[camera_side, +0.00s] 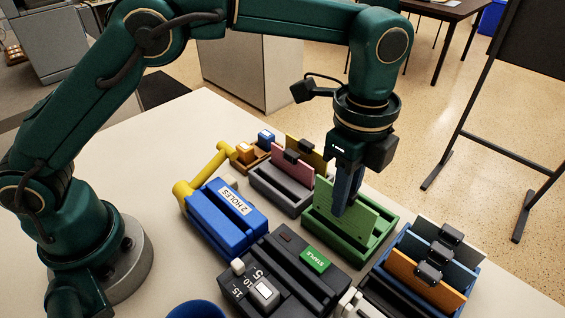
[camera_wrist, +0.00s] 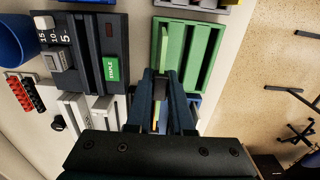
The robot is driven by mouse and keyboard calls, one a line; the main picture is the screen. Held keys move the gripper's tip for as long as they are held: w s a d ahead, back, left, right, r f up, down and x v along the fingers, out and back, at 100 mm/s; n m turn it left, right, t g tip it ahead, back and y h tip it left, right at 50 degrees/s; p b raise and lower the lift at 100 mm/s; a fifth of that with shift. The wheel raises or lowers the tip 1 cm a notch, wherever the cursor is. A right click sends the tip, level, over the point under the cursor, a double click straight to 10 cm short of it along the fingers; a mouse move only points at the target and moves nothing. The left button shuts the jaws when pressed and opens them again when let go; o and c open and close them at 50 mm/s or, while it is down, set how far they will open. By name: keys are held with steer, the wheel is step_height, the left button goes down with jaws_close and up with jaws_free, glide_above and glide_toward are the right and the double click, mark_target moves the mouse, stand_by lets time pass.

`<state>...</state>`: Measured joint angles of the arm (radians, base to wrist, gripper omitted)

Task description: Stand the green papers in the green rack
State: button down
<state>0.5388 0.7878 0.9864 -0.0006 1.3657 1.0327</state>
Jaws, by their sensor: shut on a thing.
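The green papers (camera_side: 367,218) are a light green upright sheet at the green rack (camera_side: 322,240), right of centre in the side view. My gripper (camera_side: 343,205) points down and is shut on the papers. Their lower edge is hidden behind the rack's near wall, so I cannot tell whether they rest on its floor. In the wrist view the papers (camera_wrist: 165,45) show as a thin edge along the left part of the rack (camera_wrist: 209,60), with my fingers (camera_wrist: 161,78) around their near end. The rack's right side is empty there.
A blue rack (camera_side: 376,290) with clipped orange, blue and pale papers stands to the right. A grey rack (camera_side: 268,188) with pink papers stands behind left. A blue hole punch (camera_side: 215,225) with a yellow handle and a black stapling machine (camera_side: 280,262) crowd the near-left side.

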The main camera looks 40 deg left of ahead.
mark_target(338, 224)
steer(key=shift+f, duration=1.9)
steer(key=c, duration=0.7)
jaws_free()
steer(key=shift+r, duration=4.5)
